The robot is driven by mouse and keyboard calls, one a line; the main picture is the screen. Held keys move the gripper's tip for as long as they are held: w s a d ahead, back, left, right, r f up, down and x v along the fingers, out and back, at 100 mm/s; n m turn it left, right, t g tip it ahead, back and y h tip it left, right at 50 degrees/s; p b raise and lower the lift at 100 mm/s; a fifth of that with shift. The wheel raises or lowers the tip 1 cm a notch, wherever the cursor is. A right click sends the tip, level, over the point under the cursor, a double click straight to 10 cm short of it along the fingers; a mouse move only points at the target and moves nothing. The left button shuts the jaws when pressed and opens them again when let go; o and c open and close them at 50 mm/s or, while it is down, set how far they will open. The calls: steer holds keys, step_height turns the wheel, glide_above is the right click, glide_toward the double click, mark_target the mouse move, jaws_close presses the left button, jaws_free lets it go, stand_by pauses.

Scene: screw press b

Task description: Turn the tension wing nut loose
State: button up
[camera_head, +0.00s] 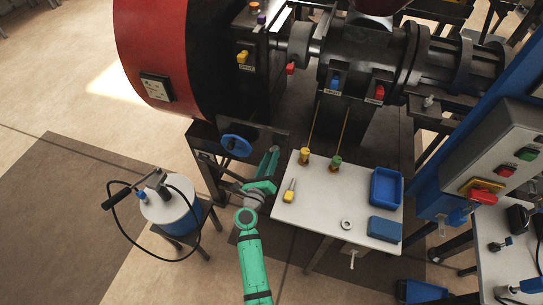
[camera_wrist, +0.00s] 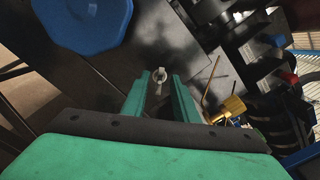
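The tension wing nut (camera_wrist: 160,77) is a small, pale metal piece on the dark machine plate in the wrist view. It appears in the gap between the two green fingers of my gripper (camera_wrist: 159,80), near their tips. The fingers are apart on either side of it, and I see no finger closed on it. In the head view my gripper (camera_head: 271,164) is beside the dark frame, just right of the blue handwheel. I cannot make out the wing nut in the head view.
The blue handwheel (camera_head: 236,145) is close to my gripper and shows large in the wrist view (camera_wrist: 82,22). A white table (camera_head: 325,212) with a yellow-handled tool (camera_head: 289,190), a ring (camera_head: 346,224) and blue bins stands to the right. A blue-sided canister (camera_head: 170,212) stands left.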

steer(key=shift+w+d, duration=0.25)
steer(key=shift+w, duration=0.45)
steer(key=shift+c, duration=0.7)
jaws_close()
steer(key=n, duration=1.3)
steer(key=f+n, duration=0.1)
steer(key=n, duration=0.6)
steer(key=shift+a+f, duration=0.1)
steer(key=shift+a, duration=0.05)
